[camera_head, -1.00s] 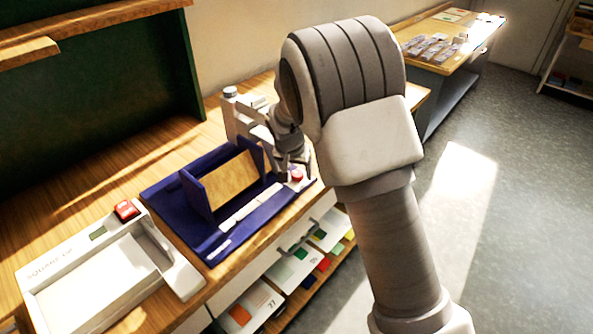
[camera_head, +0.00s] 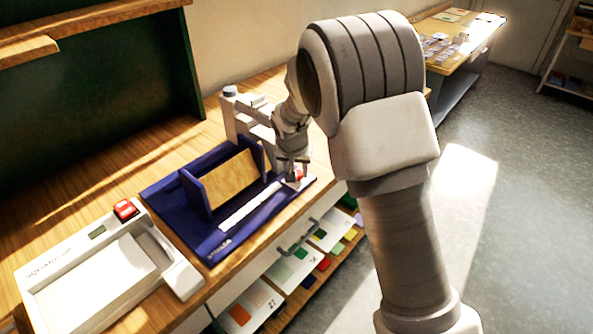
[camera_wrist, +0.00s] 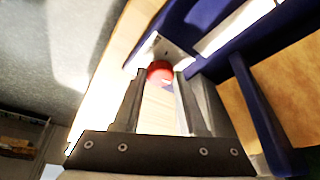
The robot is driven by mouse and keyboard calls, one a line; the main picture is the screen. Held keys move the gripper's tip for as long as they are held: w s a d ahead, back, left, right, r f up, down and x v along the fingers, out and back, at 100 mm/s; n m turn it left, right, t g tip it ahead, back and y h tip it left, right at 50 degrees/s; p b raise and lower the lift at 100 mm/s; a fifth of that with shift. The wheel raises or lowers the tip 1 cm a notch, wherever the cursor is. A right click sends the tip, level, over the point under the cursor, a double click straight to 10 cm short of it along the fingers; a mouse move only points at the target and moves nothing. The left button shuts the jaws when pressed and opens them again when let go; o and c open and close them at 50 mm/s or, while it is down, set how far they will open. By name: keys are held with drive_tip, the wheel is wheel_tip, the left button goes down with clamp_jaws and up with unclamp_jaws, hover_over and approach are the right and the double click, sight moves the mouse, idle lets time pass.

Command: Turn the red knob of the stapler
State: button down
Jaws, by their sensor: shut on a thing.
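The stapler stands on the wooden table, with a blue base (camera_head: 232,238) and a white upright body (camera_head: 236,112) at its back. Its small red knob (camera_head: 299,175) sits at the front right corner of the base, partly hidden by my gripper (camera_head: 292,168) in the head view. In the wrist view, the red knob (camera_wrist: 160,70) shows between the fingertips of my gripper (camera_wrist: 160,78). My gripper is shut on the knob. A tan sheet (camera_head: 233,180) stands between blue walls in the stapler.
A white device with a red button (camera_head: 124,208) and a shallow tray is at the left on the table. Shelves with coloured cards (camera_head: 298,270) lie below the table's front edge. Another table (camera_head: 455,62) stands at the far right; the floor between is clear.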

drive_tip(key=n, duration=0.1)
drive_tip(key=n+y, duration=0.1)
drive_tip(key=n, duration=0.1)
drive_tip(key=n+y, duration=0.1)
drive_tip(key=n, duration=0.1)
drive_tip(key=shift+d+r, duration=0.1)
drive_tip(key=shift+d, duration=0.2)
drive_tip(key=n+y+p, duration=0.1)
drive_tip(key=n, duration=0.1)
drive_tip(key=n+g+p, duration=0.1)
drive_tip(key=n, duration=0.2)
drive_tip(key=shift+w+d+n+y+p, duration=0.1)
drive_tip(key=shift+w+n+y+p, duration=0.05)
drive_tip(key=shift+n+y+p, duration=0.2)
drive_tip(key=n+g, duration=0.1)
drive_tip(key=n, duration=0.1)
drive_tip(key=n+g+y+p, duration=0.1)
drive_tip(key=n, duration=0.2)
drive_tip(key=shift+w, duration=0.2)
drive_tip(key=shift+w+d+n+g+p, duration=0.15)
drive_tip(key=shift+n+g, duration=0.3)
drive_tip(key=shift+n, duration=0.75)
drive_tip(key=shift+s+a+n+g+p, duration=0.15)
drive_tip(key=shift+n+g, duration=0.3)
drive_tip(key=shift+n, duration=0.7)
drive_tip(key=shift+w+d, duration=0.1)
drive_tip(key=shift+c, duration=2.3)
unclamp_jaws()
